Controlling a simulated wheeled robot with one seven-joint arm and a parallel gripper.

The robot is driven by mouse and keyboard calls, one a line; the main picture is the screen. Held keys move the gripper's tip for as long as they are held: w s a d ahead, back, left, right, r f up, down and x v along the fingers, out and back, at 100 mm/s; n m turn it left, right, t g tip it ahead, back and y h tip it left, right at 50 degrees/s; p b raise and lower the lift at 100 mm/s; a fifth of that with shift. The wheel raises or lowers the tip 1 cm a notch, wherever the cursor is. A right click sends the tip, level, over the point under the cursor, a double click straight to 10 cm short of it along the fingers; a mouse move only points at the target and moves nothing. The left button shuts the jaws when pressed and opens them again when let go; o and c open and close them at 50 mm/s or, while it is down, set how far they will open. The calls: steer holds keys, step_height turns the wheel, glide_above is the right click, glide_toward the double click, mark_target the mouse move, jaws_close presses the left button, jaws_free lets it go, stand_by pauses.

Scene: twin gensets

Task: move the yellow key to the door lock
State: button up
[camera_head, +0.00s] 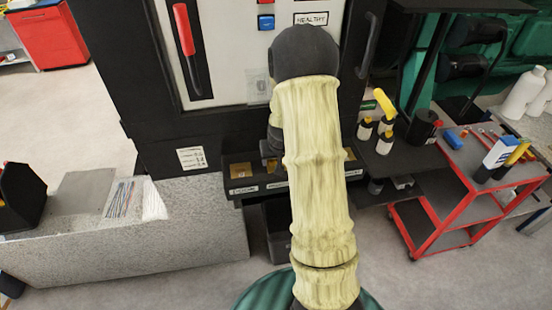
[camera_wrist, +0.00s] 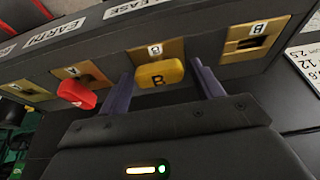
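In the wrist view, the yellow key (camera_wrist: 160,73), marked B, sits at a brass lock plate (camera_wrist: 145,52) in a dark panel. My gripper (camera_wrist: 162,82) is open, with one finger on each side of the key's head and small gaps visible between. A red key (camera_wrist: 77,93) sits in the brass plate to the left. Another brass plate (camera_wrist: 256,40), labelled B, is to the right; its slot shows no key. I cannot read which lock is the door lock. In the head view, my arm hides the keys and most of my gripper (camera_head: 270,150).
A dark ledge with brass plates (camera_head: 240,170) runs below the cabinet. A red lever (camera_head: 184,30) is on the cabinet front. A red trolley (camera_head: 460,195) with bottles and tools stands at the right. A grey stone block (camera_head: 190,240) is at the left.

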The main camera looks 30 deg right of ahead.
steer(key=c, duration=0.8)
steer(key=shift+w+r+p, duration=0.15)
steer(key=shift+r+p, duration=0.3)
steer(key=shift+r, duration=0.35)
steer(key=shift+c, duration=0.5)
steer(key=shift+s+r+p, duration=0.3)
steer(key=shift+r+p, duration=0.05)
steer(key=shift+r, duration=0.1)
steer(key=shift+w+r, duration=0.15)
steer(key=shift+r, duration=0.05)
steer(key=shift+r+p, duration=1)
steer(key=shift+r, duration=0.1)
